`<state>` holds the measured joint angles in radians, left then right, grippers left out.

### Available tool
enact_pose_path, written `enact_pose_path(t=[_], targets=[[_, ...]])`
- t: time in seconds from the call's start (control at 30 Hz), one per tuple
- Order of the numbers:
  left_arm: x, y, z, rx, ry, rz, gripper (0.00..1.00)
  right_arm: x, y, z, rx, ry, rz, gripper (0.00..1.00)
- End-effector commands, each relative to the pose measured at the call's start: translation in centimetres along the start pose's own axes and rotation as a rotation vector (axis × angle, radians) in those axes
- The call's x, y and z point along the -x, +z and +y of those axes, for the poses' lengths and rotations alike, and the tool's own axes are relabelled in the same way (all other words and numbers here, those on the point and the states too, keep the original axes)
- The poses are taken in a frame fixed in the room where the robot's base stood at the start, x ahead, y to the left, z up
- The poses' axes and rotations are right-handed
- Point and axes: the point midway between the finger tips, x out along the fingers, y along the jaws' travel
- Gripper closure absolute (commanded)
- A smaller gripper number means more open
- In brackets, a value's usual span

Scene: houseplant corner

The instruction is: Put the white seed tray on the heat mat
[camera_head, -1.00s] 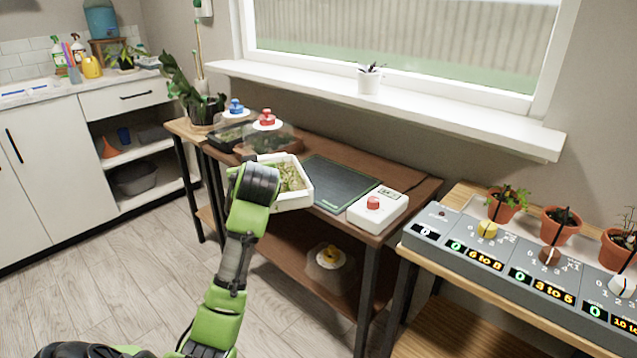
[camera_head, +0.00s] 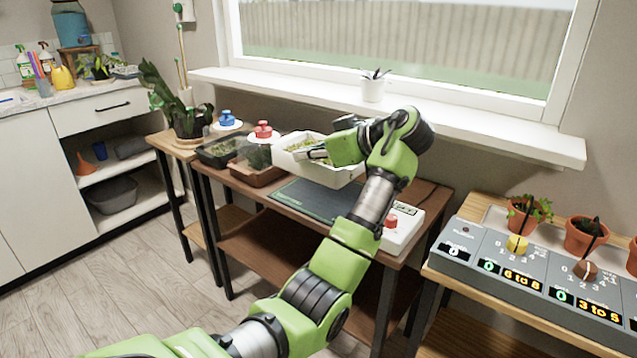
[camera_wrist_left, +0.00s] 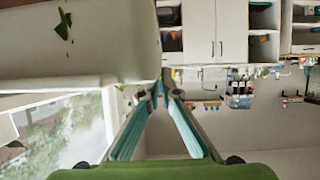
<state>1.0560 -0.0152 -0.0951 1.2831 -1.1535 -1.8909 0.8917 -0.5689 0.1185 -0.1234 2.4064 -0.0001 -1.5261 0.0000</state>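The white seed tray (camera_head: 322,176), with green seedlings in it, is over the far part of the dark heat mat (camera_head: 300,197) and hides that part. It appears raised; a gap beneath it cannot be made out clearly. My left gripper (camera_head: 318,153) reaches over the tray from the right, its fingers at the tray's rim. In the left wrist view the fingers (camera_wrist_left: 160,92) nearly meet at the tips, beside the large pale wall of the tray (camera_wrist_left: 80,45); they appear shut on its rim. The exact contact is hidden. My right gripper is not in view.
A white control box (camera_head: 402,228) with a red knob stands right of the mat, partly behind my arm. Two covered trays, one dark (camera_head: 218,153) and one brown (camera_head: 255,172), stand left of the white tray. The windowsill (camera_head: 450,118) is close behind.

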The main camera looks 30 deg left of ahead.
Motion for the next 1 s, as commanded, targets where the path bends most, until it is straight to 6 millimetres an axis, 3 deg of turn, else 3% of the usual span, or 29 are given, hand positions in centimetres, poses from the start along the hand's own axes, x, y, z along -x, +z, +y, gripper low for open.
enact_pose_path(t=[0.13,0.23,0.4,0.73,0.9,1.0], targets=[[-1.2,0.7,2.5,0.000,0.000,0.002,1.00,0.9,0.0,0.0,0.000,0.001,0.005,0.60],[-2.7,2.7,4.1,-0.002,0.000,0.001,1.00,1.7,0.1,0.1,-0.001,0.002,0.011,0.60],[-4.0,4.3,5.9,0.002,0.002,0.002,1.00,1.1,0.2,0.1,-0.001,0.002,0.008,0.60],[-5.0,5.6,7.0,0.002,0.002,0.001,1.00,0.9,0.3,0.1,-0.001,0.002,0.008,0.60],[-6.2,8.0,6.9,0.000,0.001,0.001,1.00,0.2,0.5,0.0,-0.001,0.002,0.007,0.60],[-6.3,8.3,6.9,0.003,0.003,0.002,1.00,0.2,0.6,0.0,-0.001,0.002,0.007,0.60]])
